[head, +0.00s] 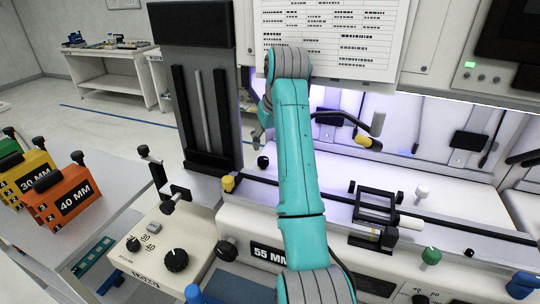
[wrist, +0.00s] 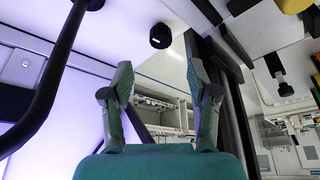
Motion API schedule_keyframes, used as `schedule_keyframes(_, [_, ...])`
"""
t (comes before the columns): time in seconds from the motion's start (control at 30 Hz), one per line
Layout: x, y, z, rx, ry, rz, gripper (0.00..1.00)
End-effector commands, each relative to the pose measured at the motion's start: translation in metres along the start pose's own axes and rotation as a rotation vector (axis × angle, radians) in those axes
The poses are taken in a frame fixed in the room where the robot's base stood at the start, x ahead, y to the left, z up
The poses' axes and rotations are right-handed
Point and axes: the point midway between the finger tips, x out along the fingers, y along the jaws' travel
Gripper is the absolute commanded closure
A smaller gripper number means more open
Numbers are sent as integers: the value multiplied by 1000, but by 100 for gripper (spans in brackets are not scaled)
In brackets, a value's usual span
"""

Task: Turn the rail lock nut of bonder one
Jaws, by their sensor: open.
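A black, faceted nut (head: 263,162) stands on the pale machine body, at the left end of the dark rail (head: 340,200). It looks like the rail lock nut, though no label marks it. In the wrist view the nut (wrist: 160,37) shows beyond the fingertips, between their lines. My gripper (wrist: 158,75) is open, with two grey fingers apart and nothing between them; the nut is clear of both. In the head view my teal arm hides most of the gripper; only a grey part shows just above the nut.
A yellow knob (head: 228,183) sits left of the nut, and a dark column (head: 205,110) stands behind it. A black curved handle (head: 345,122) reaches over the machine to the right. Orange (head: 68,197) and yellow (head: 28,178) blocks sit on the left bench.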

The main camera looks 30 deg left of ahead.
Motion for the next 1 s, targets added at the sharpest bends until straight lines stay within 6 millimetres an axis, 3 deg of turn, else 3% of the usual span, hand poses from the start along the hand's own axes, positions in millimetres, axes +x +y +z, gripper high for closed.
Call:
schedule_keyframes(0.4, [68,-1,0,-1,-3,-1,40])
schedule_keyframes(0.6, [93,0,0,-1,-2,-1,40])
schedule_keyframes(1.0, [103,0,0,0,0,0,40])
